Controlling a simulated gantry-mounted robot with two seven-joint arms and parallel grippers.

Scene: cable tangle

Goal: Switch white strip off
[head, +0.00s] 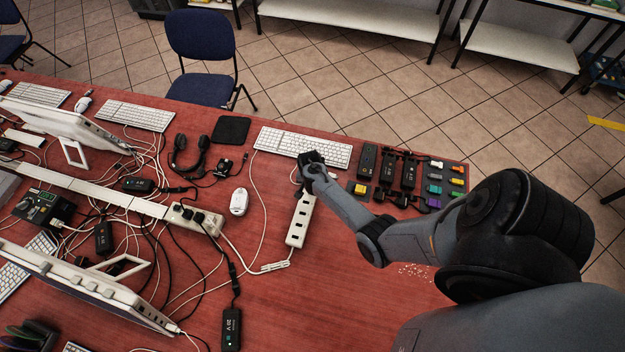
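The white strip (299,221) lies on the red table near the middle of the head view, with dark sockets along its face. Its upper end is partly hidden by my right gripper. My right gripper (309,160) is over that upper end, pointing down. Its fingers are too small and dark to tell whether they are open or shut, or whether they touch the strip. The strip's switch cannot be made out. A white cable runs from the strip's lower end. My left gripper is not in view.
A white keyboard (275,139) lies just behind my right gripper. A white mouse (239,202) and a cream power block (194,219) with black plugs are to the left, among tangled cables. Black adapters (388,172) stand at the right. The table's front middle is mostly clear.

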